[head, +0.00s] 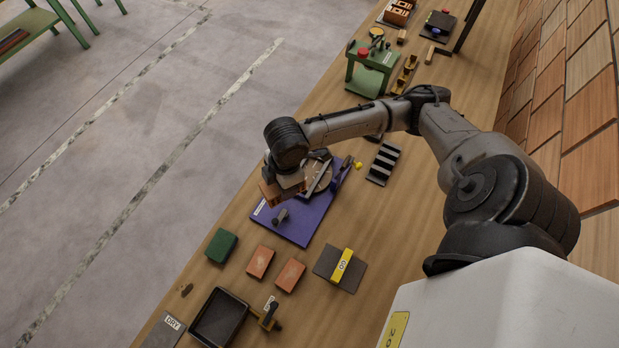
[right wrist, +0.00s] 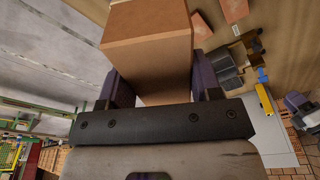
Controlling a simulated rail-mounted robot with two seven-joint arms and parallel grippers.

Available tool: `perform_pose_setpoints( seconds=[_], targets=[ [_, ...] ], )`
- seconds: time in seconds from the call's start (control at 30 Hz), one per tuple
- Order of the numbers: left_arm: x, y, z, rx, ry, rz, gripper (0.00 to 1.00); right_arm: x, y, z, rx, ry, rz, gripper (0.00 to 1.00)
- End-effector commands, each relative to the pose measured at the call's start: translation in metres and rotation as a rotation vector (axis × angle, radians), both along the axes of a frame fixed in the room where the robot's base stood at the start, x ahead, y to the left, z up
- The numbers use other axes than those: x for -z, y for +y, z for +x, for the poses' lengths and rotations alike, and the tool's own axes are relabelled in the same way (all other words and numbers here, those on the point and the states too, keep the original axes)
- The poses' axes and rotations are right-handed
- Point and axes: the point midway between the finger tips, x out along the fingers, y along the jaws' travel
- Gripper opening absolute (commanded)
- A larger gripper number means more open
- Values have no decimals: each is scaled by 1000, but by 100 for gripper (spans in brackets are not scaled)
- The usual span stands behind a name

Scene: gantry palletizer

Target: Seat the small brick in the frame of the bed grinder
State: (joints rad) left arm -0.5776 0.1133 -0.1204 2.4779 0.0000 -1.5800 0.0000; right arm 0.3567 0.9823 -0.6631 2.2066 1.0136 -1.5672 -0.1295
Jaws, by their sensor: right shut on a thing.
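My right gripper (head: 284,184) is shut on an orange-brown brick (head: 268,194), held over the left side of a purple-based machine (head: 294,231). In the right wrist view the brick (right wrist: 147,48) sits between the two fingers of the gripper (right wrist: 152,85). The machine, which looks like the bed grinder, has a round tan disc (head: 320,176), a grey bar across it and a dark knob (head: 280,217) in front. My wrist and the brick hide part of the disc and any frame. I cannot tell whether the brick touches the machine. My left gripper is not in view.
Two orange bricks (head: 260,262) and a green block (head: 221,245) lie in front of the machine. A grey plate with a yellow block (head: 341,267), a black tray (head: 203,338) and a slotted dark rack (head: 383,163) stand nearby. A green machine (head: 372,80) is farther back.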

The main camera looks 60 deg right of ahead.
Motion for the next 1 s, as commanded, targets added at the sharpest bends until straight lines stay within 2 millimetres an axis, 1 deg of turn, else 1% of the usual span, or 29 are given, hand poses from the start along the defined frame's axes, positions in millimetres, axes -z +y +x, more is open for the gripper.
perform_pose_setpoints(
  seconds=[0.03,0.2,0.3,0.4,0.53,0.63,1.0],
  targets=[
    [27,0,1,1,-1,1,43,24,-8,2,-67,-2,-2,24],
    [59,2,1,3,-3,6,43,50,-26,6,-294,-2,-2,24],
    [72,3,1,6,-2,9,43,60,-34,7,-390,-3,-1,24],
    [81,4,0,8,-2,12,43,65,-39,8,-457,-2,-1,24],
    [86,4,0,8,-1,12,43,70,-45,9,-506,-1,-1,24],
    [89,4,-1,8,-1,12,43,78,-56,8,-520,3,-1,24],
    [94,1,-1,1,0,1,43,120,-129,8,-523,3,-3,24]
  ],
)
